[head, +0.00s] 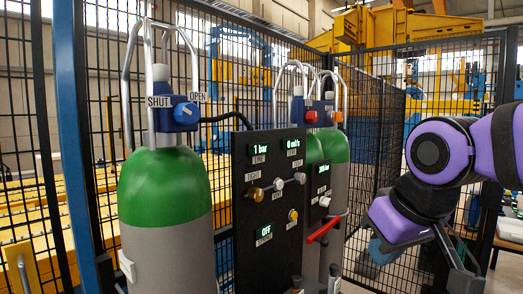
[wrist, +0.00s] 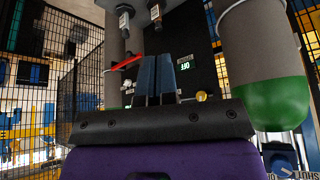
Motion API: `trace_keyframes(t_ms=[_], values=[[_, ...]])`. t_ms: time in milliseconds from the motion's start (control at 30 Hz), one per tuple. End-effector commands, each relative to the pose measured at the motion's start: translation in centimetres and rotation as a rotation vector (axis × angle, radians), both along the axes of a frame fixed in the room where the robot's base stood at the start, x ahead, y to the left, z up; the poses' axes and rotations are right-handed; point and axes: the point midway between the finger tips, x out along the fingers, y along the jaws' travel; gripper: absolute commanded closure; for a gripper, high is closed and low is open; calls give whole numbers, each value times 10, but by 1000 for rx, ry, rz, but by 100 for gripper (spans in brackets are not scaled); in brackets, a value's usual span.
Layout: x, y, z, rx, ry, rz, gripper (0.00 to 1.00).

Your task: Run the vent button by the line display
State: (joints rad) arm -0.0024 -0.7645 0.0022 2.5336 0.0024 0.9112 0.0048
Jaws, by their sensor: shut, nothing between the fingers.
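A black panel (head: 270,190) carries small green displays, knobs and buttons with labels too small to read surely. Its upper displays read about 1 bar (head: 258,150) and 0 ml/s (head: 292,144). A lower display reads OFF (head: 264,231), and a yellow button (head: 293,215) sits right of it. A narrower panel to the right has another display (head: 322,168) and a pale button (head: 324,201). I cannot tell which button is the vent. My gripper (head: 376,250) is shut and empty, right of the panels. In the wrist view its blue fingers (wrist: 157,75) point toward the upside-down panel.
A green-topped grey cylinder (head: 165,190) with a blue SHUT/OPEN valve (head: 186,113) stands left of the panel. More cylinders (head: 336,146) stand behind it. A red lever (head: 324,228) sticks out low on the right. Black mesh fencing (head: 380,120) closes the back.

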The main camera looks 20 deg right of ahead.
Motion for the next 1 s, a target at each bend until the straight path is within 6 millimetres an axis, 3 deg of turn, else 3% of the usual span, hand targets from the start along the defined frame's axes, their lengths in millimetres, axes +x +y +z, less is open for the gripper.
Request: trace_keyframes(t_ms=[267, 467, 767, 1000], values=[[2, 0, 0, 3, 1, 0, 100], [24, 6, 4, 43, 7, 9, 100], [102, 13, 11, 173, -15, 23, 100], [171, 1, 9, 273, -66, 5, 100]])
